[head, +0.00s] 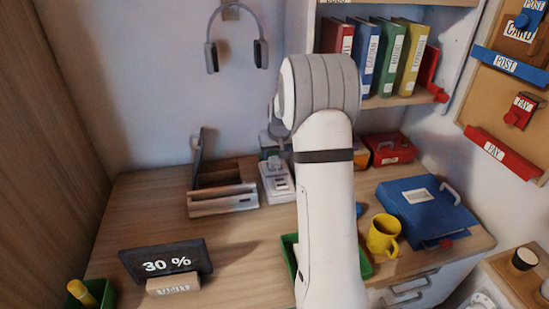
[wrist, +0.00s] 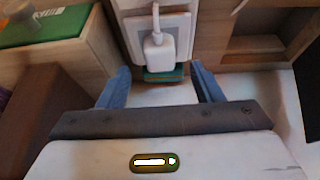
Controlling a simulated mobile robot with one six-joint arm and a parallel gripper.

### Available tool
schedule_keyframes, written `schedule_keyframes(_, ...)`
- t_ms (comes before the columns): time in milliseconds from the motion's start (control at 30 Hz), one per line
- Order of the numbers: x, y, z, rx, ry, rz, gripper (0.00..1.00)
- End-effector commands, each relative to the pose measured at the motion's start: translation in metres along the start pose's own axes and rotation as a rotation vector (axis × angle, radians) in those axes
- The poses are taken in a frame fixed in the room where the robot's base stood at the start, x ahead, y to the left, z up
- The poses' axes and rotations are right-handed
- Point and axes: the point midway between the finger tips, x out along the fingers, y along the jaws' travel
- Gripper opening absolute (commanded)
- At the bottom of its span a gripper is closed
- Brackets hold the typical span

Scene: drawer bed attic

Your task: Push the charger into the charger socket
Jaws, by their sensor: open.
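The white charger (wrist: 159,47) is in the upper middle of the wrist view, with its white cable running upward. It sits against a white socket block (wrist: 130,22); I cannot tell how deep its prongs are. In the head view the white socket strip (head: 278,186) lies on the desk, left of my arm. My gripper (wrist: 160,72) is open, its two blue fingers apart on either side of the charger's line, nearer the camera than the charger. Nothing is seen held. In the head view my arm hides most of the gripper.
A wooden box (head: 222,198) stands just left of the strip. A tablet (head: 166,262) reading 30 % stands at front left. A green tray (head: 290,262), yellow mug (head: 383,236) and blue binder (head: 425,205) are around my arm. Headphones (head: 237,52) hang on the wall.

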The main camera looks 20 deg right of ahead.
Motion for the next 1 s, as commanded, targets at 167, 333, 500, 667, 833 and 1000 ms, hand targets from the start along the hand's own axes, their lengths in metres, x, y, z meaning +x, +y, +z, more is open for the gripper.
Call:
schedule_keyframes(167,-0.027,0.0,0.0,0.0,0.0,0.0,0.59)
schedule_keyframes(333,-0.036,0.0,0.001,0.0,-0.002,0.0,0.59)
schedule_keyframes(500,-0.036,0.0,0.001,0.0,-0.002,0.0,0.59)
schedule_keyframes(667,-0.036,0.0,0.001,0.0,-0.002,0.0,0.59)
schedule_keyframes(833,-0.038,-0.001,0.001,-0.001,-0.002,-0.001,0.59)
schedule_keyframes(1000,-0.069,-0.016,0.012,-0.016,-0.01,-0.008,0.59)
